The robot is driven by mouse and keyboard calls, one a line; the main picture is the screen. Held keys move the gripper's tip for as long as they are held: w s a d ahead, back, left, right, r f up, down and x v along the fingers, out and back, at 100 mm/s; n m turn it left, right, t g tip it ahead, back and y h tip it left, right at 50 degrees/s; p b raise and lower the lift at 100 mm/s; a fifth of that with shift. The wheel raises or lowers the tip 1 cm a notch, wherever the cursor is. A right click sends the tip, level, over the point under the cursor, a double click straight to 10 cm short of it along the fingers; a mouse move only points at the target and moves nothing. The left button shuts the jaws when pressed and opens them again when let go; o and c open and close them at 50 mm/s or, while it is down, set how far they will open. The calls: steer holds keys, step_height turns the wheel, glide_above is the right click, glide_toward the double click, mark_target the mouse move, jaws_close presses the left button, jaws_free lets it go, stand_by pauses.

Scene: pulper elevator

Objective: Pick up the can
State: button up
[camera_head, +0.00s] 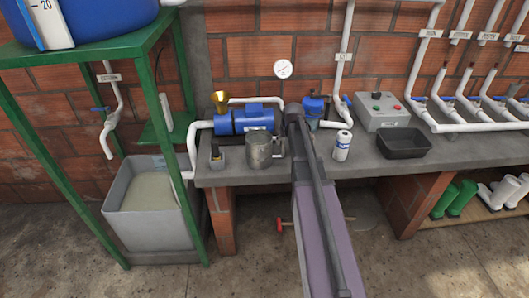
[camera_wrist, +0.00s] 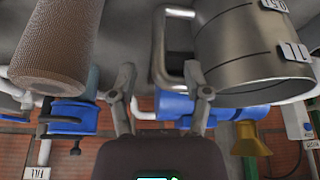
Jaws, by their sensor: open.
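A grey metal can (camera_head: 259,150) with a side handle stands on the counter in the head view. In the wrist view, which looks inverted, the can (camera_wrist: 245,50) fills the upper right, with volume labels on its wall. Its handle (camera_wrist: 158,45) points toward the picture's middle. My gripper (camera_wrist: 160,80) is open, and the handle shows between its two fingertips. I cannot tell how deep the handle lies between them; no contact is visible. In the head view my arm hides the gripper's fingers just right of the can.
A blue pump (camera_head: 245,121) is behind the can. A brown textured cylinder (camera_wrist: 57,45) is close on the left in the wrist view. A small black-and-yellow item (camera_head: 216,157) stands left.

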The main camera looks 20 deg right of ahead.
mark_target(282, 153)
steer(key=shift+b+x, duration=2.3)
steer(key=shift+x, duration=0.35)
jaws_close()
